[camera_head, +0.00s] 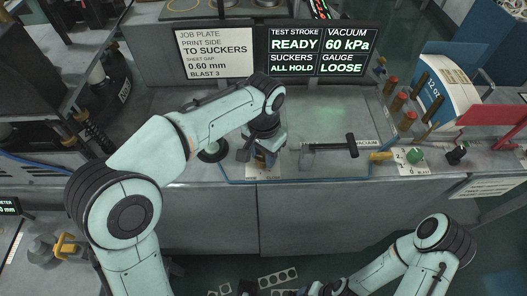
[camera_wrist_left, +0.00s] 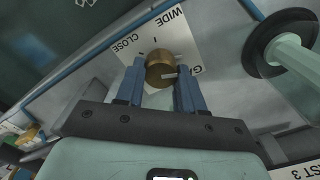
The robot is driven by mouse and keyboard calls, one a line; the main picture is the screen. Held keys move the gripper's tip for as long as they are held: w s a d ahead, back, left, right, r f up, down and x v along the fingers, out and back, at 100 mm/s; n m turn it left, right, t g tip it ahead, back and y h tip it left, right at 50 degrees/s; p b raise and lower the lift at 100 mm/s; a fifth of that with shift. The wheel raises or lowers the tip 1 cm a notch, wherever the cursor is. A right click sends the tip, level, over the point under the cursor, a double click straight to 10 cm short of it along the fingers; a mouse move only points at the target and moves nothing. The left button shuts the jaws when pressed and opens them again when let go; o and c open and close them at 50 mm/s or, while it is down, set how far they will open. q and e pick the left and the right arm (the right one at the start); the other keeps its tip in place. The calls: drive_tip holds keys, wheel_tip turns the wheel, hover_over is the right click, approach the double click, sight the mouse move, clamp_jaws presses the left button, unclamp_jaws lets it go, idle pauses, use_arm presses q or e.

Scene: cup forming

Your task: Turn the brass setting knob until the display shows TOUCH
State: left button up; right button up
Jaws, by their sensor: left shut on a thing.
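The brass setting knob (camera_wrist_left: 160,68) sits on a white plate (camera_wrist_left: 178,32) marked CLOSE and WIDE, with a third word partly covered. A pale pointer mark on the knob points right in the left wrist view, towards that third word. My left gripper (camera_wrist_left: 160,90) has its blue fingers on both sides of the knob, shut on it. In the head view my left gripper (camera_head: 262,158) is over the plate at the bench front and mostly hides the knob. The display (camera_head: 322,50) reads READY, 60 kPa, ALL HOLD and GAUGE LOOSE. My right gripper (camera_head: 322,289) is at the bottom edge, its fingers unclear.
A black T-handle (camera_head: 340,147) lies right of the knob. A green button (camera_head: 415,156) and several brown posts (camera_head: 398,105) are farther right. The job plate (camera_head: 214,53) stands behind.

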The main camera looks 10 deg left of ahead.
sight(264, 157)
use_arm(q)
drive_tip(key=m+p, duration=0.1)
drive_tip(key=m, duration=0.2)
drive_tip(key=shift+r, duration=0.15)
drive_tip(key=shift+m+p, duration=0.8)
drive_tip(key=shift+m, duration=1)
use_arm(e)
drive_tip(key=shift+w+r, duration=0.5)
drive_tip(key=shift+r, duration=0.4)
drive_tip(key=shift+w+r, duration=0.45)
drive_tip(key=shift+r, duration=0.4)
use_arm(q)
drive_tip(key=shift+d, duration=0.1)
drive_tip(key=o, duration=1)
drive_tip(key=shift+o, duration=0.2)
wheel_tip(264, 157, up, 13)
drive_tip(key=p, duration=0.2)
use_arm(e)
drive_tip(key=w+r, duration=0.2)
drive_tip(key=r, duration=0.1)
drive_tip(key=shift+w+r, duration=0.15)
drive_tip(key=shift+w, duration=0.15)
